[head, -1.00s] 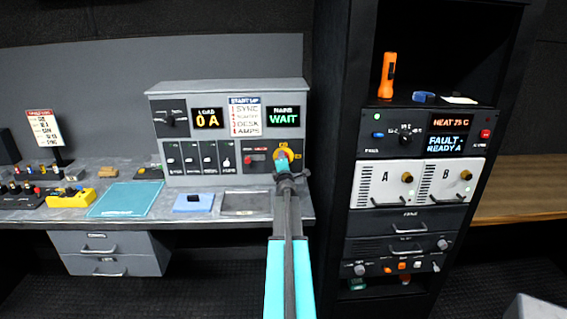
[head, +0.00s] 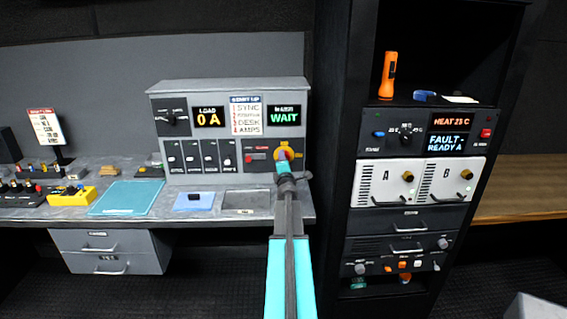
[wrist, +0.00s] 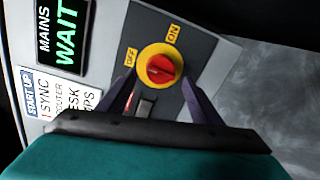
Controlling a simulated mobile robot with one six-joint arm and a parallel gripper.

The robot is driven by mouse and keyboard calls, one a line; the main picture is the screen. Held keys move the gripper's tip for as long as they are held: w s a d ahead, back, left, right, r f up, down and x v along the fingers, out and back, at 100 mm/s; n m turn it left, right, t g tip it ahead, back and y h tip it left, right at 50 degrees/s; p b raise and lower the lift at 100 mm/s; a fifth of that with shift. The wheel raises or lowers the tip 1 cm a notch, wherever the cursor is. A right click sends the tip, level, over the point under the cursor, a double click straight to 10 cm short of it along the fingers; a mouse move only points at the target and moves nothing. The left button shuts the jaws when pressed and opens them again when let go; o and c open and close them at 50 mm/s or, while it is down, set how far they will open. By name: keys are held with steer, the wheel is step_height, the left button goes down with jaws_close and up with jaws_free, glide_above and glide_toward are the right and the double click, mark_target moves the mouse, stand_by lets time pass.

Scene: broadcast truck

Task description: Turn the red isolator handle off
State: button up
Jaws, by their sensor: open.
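The red isolator handle (wrist: 160,69) is a round red knob on a yellow disc, set in a dark panel. In the wrist view an OFF label is at its upper left and an ON label at its upper right. I cannot tell clearly which label the handle points to. In the head view the handle (head: 283,154) is at the lower right of the grey console, partly covered by my arm's end. My gripper (wrist: 157,72) is open, its two dark fingers on either side of the handle's lower part in the picture. Contact cannot be told.
The console carries a MAINS display (head: 285,115) reading WAIT, a START UP list (head: 246,116) and a row of black switches (head: 200,155). A small red switch (wrist: 145,106) sits close to the handle. A tall equipment rack (head: 333,160) stands just right of the console.

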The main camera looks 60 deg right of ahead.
steer(key=v, duration=1)
steer(key=shift+a, duration=0.35)
steer(key=shift+s, duration=0.1)
stand_by(0.5)
